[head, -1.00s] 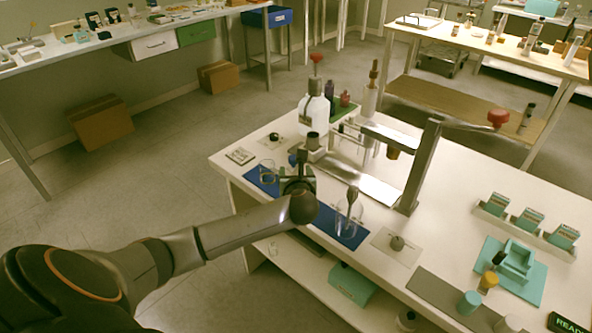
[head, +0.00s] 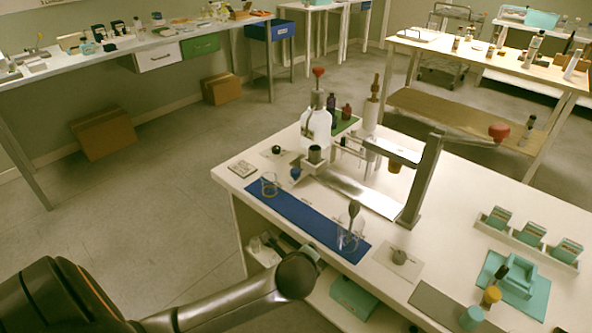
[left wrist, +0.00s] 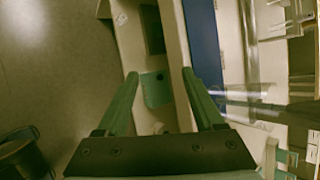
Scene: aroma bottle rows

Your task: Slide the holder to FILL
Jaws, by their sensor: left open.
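The holder (head: 311,166) is a grey metal block at the left end of the steel track (head: 358,192) of the press, with a dark round cup (head: 314,154) at its top. The press post (head: 421,185) stands at the track's right end, its lever ending in a red knob. My left gripper (head: 311,251) is low by the table's front edge, apart from the holder, its fingers mostly hidden behind my wrist. In the left wrist view my left gripper (left wrist: 161,80) is open and empty, with a teal box (left wrist: 157,92) showing beyond its fingers. No FILL label is readable.
A blue mat (head: 305,215) with a beaker (head: 269,185) at its left and a glass with a dark-topped dropper (head: 352,225) at its right lies in front of the track. A white bottle with red knob (head: 316,125) stands behind the holder. The lower shelf holds a teal box (head: 354,298).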

